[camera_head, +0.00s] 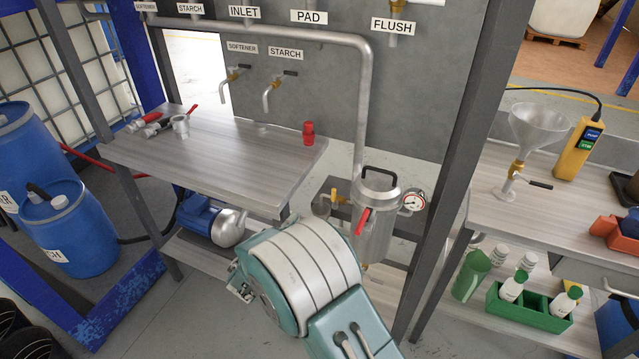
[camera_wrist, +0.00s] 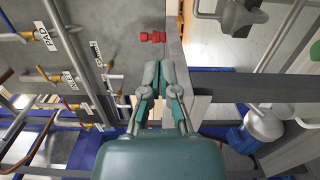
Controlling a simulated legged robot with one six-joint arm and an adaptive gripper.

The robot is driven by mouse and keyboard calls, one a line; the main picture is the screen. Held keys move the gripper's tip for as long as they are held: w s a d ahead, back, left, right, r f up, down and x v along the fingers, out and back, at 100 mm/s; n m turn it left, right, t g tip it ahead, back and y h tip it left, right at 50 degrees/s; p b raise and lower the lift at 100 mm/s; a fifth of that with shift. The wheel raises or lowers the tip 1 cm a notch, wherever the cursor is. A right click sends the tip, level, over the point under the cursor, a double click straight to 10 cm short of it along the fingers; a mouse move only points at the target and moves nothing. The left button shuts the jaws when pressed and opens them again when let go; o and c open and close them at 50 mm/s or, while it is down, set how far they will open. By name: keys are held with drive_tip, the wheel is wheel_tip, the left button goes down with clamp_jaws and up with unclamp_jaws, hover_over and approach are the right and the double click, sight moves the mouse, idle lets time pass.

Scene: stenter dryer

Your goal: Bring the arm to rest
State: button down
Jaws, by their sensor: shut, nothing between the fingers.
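My teal and white arm (camera_head: 300,272) rises from the bottom of the head view, in front of the left workbench and beside the metal canister. Its gripper is not clearly seen there. In the wrist view my gripper (camera_wrist: 159,68) has its teal and grey fingers together at the centre, with nothing between them. A small red fitting (camera_wrist: 153,37) appears beyond the fingertips, apart from them. It stands upright near the right rear of the bench in the head view (camera_head: 308,133).
A metal canister (camera_head: 375,222) with a gauge stands right of my arm. A grey post (camera_head: 455,170) separates it from the right bench, which holds a funnel (camera_head: 538,128).

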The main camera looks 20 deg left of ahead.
drive_tip(key=d+r+m+g+h, duration=0.2)
drive_tip(key=d+r+m+g, duration=0.15)
drive_tip(key=d, duration=0.55)
drive_tip(key=d+r+m+g+h, duration=0.25)
drive_tip(key=d+r, duration=0.25)
drive_tip(key=d, duration=0.4)
drive_tip(key=d+r+m+g+h, duration=0.3)
drive_tip(key=d+r, duration=0.1)
drive_tip(key=d, duration=0.6)
drive_tip(key=s+d+r+m+g+y, duration=0.4)
drive_tip(key=s+d+m+g, duration=0.1)
drive_tip(key=s+d, duration=0.8)
drive_tip(key=s+r+m+t+y, duration=0.1)
drive_tip(key=s+y, duration=0.4)
drive_tip(key=s, duration=0.6)
drive_tip(key=shift+s+a+r+m+t+y, duration=0.4)
drive_tip(key=shift+r+m, duration=0.1)
drive_tip(key=shift+m, duration=0.6)
drive_tip(key=shift+w+d, duration=0.1)
